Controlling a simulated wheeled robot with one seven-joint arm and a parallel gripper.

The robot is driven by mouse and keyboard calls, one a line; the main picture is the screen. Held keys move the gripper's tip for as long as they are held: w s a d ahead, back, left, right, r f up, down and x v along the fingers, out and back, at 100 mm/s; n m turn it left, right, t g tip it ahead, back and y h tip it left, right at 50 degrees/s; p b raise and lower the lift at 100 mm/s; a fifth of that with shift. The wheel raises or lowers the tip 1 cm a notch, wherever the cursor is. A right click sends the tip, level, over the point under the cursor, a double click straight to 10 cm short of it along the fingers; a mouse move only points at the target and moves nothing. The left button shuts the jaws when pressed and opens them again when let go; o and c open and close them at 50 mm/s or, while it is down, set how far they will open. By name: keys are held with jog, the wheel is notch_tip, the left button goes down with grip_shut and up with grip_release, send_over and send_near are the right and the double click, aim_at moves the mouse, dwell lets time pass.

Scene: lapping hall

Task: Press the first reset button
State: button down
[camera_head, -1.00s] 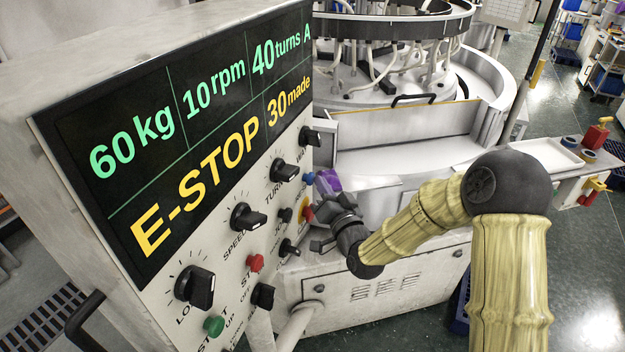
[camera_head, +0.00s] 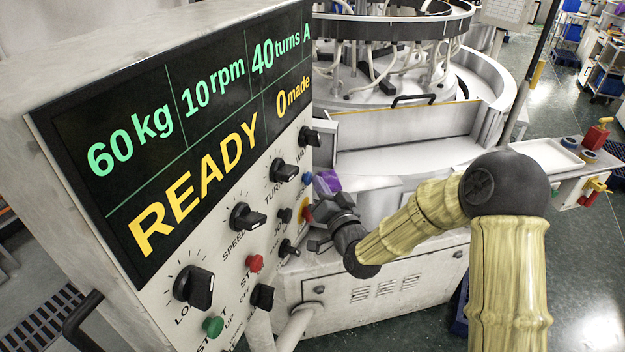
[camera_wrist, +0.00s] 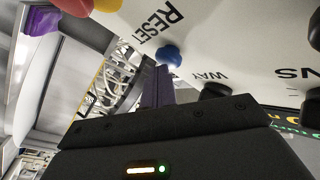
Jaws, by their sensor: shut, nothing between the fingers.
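The control panel (camera_head: 235,290) stands at the left in the head view. Its display (camera_head: 190,150) reads 60 kg, 10 rpm, 40 turns, READY and 0 made. The blue reset button (camera_head: 308,178) is on the panel's right part; in the wrist view the blue button (camera_wrist: 169,55) sits beside the word RESET. My gripper (camera_wrist: 158,70) is shut and empty, its fingertips at or very near the blue button. I cannot tell whether they touch it. In the head view my gripper (camera_head: 314,222) is partly hidden behind my dark wrist.
Black knobs (camera_head: 194,287), a red button (camera_head: 254,263) and a green button (camera_head: 213,326) are close by on the panel. A red and yellow knob (camera_head: 306,211) is near my gripper. The lapping machine (camera_head: 400,150) stands behind. A purple thing (camera_head: 327,182) is beside the panel's edge.

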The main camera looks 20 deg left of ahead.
jog(key=shift+d+b, duration=0.4)
jog(key=shift+d, duration=0.45)
jog(key=d+b, duration=0.1)
jog(key=d, duration=0.4)
dwell(0.3)
dwell(0.6)
